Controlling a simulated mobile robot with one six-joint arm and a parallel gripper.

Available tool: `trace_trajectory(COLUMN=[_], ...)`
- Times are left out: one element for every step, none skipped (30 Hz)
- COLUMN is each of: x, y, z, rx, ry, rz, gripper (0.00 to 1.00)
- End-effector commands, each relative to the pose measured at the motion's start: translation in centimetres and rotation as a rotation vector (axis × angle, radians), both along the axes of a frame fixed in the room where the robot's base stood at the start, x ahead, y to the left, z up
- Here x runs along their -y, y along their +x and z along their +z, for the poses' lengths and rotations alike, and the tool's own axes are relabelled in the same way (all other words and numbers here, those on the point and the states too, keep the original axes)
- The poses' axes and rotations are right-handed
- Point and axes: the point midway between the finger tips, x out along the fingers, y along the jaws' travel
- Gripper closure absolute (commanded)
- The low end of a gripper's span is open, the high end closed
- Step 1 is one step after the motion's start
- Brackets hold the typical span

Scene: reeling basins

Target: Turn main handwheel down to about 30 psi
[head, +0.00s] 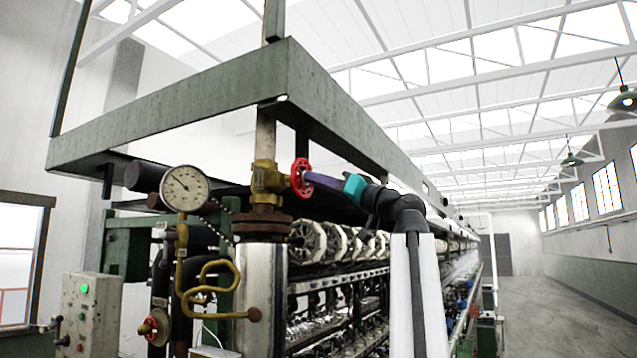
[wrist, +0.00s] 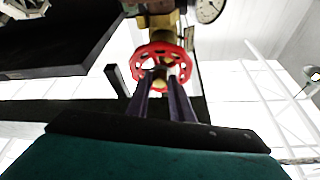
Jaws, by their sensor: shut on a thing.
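The red main handwheel (head: 301,166) sits on the right side of a brass valve (head: 265,180) on the vertical pipe. My gripper (head: 310,179) reaches in from the right, its purple fingers shut on the handwheel. In the wrist view the red wheel (wrist: 187,64) is seen face on, with the fingertips of my gripper (wrist: 161,78) at its lower middle, covering part of it. The round pressure gauge (head: 185,188) is left of the valve. Its dark needle seems to point up and left; the numbers are too small to read. The gauge is partly cut off in the wrist view (wrist: 209,8).
A green steel frame (head: 200,104) hangs above the valve and my arm. A second, smaller red wheel (head: 155,327) and a control box (head: 92,312) with a green light are at lower left. Reeling machinery runs behind. The aisle (head: 560,290) on the right is clear.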

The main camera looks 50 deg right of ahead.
Motion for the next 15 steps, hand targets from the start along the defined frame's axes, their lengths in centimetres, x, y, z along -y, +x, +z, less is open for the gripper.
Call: trace_trajectory(x=[-0.08, -0.1, -0.11, -0.11, -0.11, -0.11, -0.1, -0.1, -0.1, -0.09, -0.09, -0.09, -0.09, -0.08, -0.08], y=[0.04, 0.05, 0.06, 0.06, 0.06, 0.06, 0.05, 0.05, 0.05, 0.05, 0.05, 0.04, 0.05, 0.04, 0.01], z=[-0.17, -0.17, -0.18, -0.18, -0.18, -0.15, -0.15, -0.14, -0.11, -0.11, -0.1, -0.09, -0.08, -0.08, -0.09], rx=[-0.003, -0.002, -0.002, -0.002, -0.002, -0.002, -0.002, -0.001, -0.001, -0.001, -0.001, -0.001, -0.001, 0.0, -0.001], ry=[-0.001, -0.001, -0.001, -0.001, -0.001, -0.002, -0.002, -0.002, -0.002, -0.002, -0.002, -0.002, -0.002, -0.002, -0.001], rz=[0.002, 0.003, 0.003, 0.003, 0.003, 0.002, 0.002, 0.002, 0.002, 0.002, 0.002, 0.002, 0.002, 0.002, 0.001], gripper=[1.0, 1.0, 0.75, 0.7, 0.65, 0.61, 0.61, 0.61, 0.61, 0.61, 0.61, 0.61, 0.61, 0.61, 0.61])
